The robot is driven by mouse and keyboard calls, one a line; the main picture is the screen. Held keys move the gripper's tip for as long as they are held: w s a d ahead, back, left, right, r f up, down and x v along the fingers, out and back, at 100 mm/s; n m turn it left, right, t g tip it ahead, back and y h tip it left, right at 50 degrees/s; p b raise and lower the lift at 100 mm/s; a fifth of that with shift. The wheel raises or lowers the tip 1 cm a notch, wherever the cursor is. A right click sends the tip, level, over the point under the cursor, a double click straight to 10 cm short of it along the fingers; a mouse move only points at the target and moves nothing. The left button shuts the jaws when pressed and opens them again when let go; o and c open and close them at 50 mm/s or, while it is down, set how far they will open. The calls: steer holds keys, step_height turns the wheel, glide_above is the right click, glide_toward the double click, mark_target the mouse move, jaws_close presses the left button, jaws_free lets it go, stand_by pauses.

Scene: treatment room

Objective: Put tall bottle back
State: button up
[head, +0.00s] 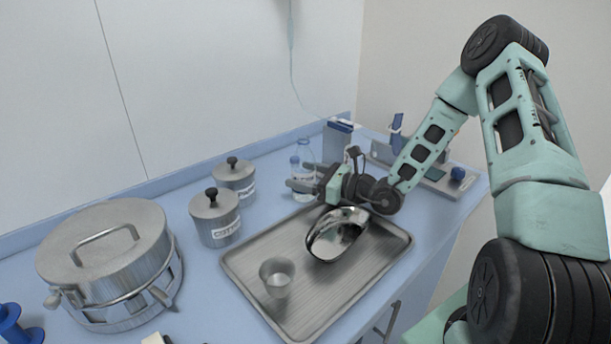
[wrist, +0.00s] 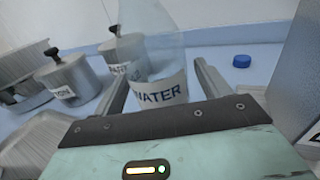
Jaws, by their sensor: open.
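A clear bottle with a white WATER label (wrist: 158,92) stands upright between the two fingers of my gripper (wrist: 160,72) in the wrist view. The fingers are open on either side of it, and I cannot tell whether either one touches it. In the head view the clear bottle (head: 304,152) stands at the back of the counter, its lower part partly hidden by my gripper (head: 294,177). A small blue cap (wrist: 241,61) lies on the counter beyond the right finger.
A metal tray (head: 250,285) holds a steel cup (head: 277,277) and a shiny curved dish (head: 335,236) in front of my gripper. Two lidded canisters (head: 214,217) and a large lidded drum (head: 105,250) stand at left. A blue-topped box (head: 337,143) stands close behind my gripper.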

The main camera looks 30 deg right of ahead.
steer(key=shift+r, duration=0.25)
steer(key=b+v, duration=0.1)
steer(key=v, duration=1.1)
steer(key=shift+f, duration=0.1)
